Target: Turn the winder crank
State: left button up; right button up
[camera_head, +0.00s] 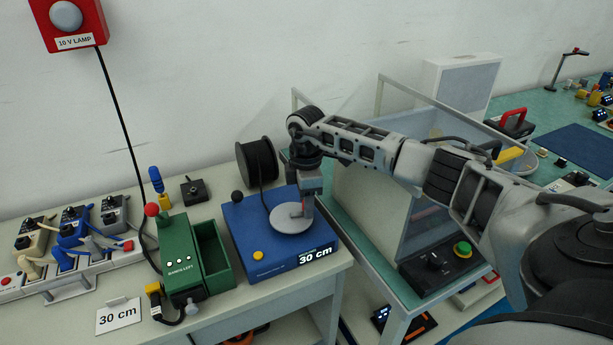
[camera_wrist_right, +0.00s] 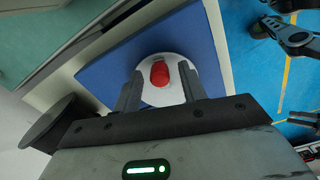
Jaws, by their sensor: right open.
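The winder is a blue box (camera_head: 250,245) with a light grey disc on top, a yellow button and a display reading "30 cm". A black cable spool (camera_head: 257,160) stands behind it. My right gripper (camera_head: 303,208) points down over the disc's right side and hides part of it. In the right wrist view, a red crank knob (camera_wrist_right: 159,74) on the white disc (camera_wrist_right: 176,68) lies between the open fingers of my right gripper (camera_wrist_right: 161,90). Whether a finger touches the knob I cannot tell. My left gripper is not identifiable.
A green tester box (camera_head: 185,262) with a red-knobbed lever stands left of the winder, near a "30 cm" card (camera_head: 119,314). A grey connector rail (camera_head: 70,285) with several plugs is farther left. A clear-walled bench (camera_head: 385,240) stands at right under my right arm.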

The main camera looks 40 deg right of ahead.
notch_tip(320, 180, up, 15)
jog(key=b, duration=0.1)
jog(key=shift+r+b, duration=0.15)
jog(key=shift+b, duration=0.25)
jog(key=s+a+f+n+y, duration=0.1)
jog(key=a+f+n+y, duration=0.35)
jog(key=a, duration=0.85)
jog(key=s+a+f+n+y, duration=0.2)
jog(key=a+f+n+y, duration=0.3)
jog(key=a, duration=0.7)
jog(key=s+a+m+t+y, duration=0.3)
jog(key=a+m+t+y, duration=0.1)
jog(key=a+t+y, duration=0.45)
jog(key=s+d+f+m+t+h, duration=0.3)
jog(key=d+f+m+t+h, duration=0.3)
jog(key=f+m+t+h, duration=0.4)
jog(key=s+d+f+m+g+h, duration=0.2)
jog(key=s+f+g, duration=0.2)
jog(key=s+f, duration=0.1)
jog(key=s+d+f+m+g+h, duration=0.2)
jog(key=s+f+m+g+h, duration=0.1)
jog(key=s+f, duration=0.3)
jog(key=shift+s+g, duration=0.7)
jog(key=shift+g, duration=0.05)
